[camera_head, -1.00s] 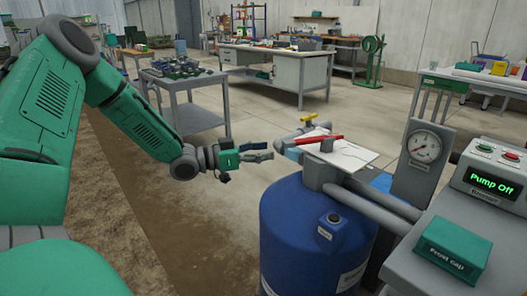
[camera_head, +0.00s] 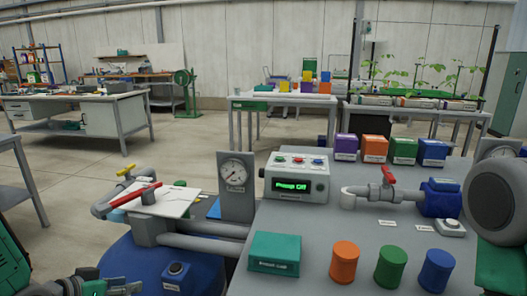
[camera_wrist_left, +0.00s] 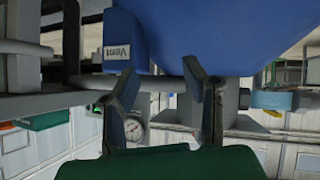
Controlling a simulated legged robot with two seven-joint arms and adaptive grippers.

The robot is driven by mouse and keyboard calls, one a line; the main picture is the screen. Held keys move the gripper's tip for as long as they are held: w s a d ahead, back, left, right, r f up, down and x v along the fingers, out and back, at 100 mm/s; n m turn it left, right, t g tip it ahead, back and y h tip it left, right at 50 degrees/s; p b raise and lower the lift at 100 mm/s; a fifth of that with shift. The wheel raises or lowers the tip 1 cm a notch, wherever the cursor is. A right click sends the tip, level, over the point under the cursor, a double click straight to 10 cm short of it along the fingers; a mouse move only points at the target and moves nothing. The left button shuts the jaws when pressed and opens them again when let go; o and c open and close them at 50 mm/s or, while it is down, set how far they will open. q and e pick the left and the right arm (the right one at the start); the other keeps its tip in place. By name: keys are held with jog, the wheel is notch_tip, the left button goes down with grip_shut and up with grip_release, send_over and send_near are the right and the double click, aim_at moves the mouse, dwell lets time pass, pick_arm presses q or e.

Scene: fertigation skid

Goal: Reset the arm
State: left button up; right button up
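My left gripper (camera_head: 118,286) shows at the bottom left of the head view, partly cut off by the frame, beside the blue tank (camera_head: 135,258). In the left wrist view its two fingers (camera_wrist_left: 163,95) stand apart with nothing between them. That view is turned over, with the blue tank (camera_wrist_left: 215,35) and a blue part labelled "Vent" (camera_wrist_left: 122,38) close beyond the fingers. My right arm shows at the right edge of the head view; its gripper is not in view.
A red-handled valve (camera_head: 134,196) and pipes sit above the tank by a gauge (camera_head: 236,172). The control box (camera_head: 296,180) reads "Pump Off". A green box (camera_head: 274,253) and orange, green and blue cylinders stand on the grey bench (camera_head: 320,222). Open floor lies behind.

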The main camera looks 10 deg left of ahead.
pick_arm(q)
jog(key=s+d+f+g+y+p, duration=0.1)
jog(key=s+d+f+g, duration=0.2)
jog(key=s, duration=0.6)
jog(key=s+d+f+g+y, duration=0.1)
jog(key=s+d+f+g, duration=0.2)
jog(key=s, duration=0.6)
jog(key=s+d+f+n+g+y+p, duration=0.1)
jog(key=s+d+f+g+y, duration=0.1)
jog(key=s+f, duration=0.4)
jog(key=s+g, duration=0.1)
jog(key=s, duration=0.2)
jog(key=shift+s+d+g+p, duration=0.3)
jog(key=shift+s+d+p, duration=0.05)
jog(key=shift+s+d, duration=0.05)
jog(key=shift+f, duration=0.1)
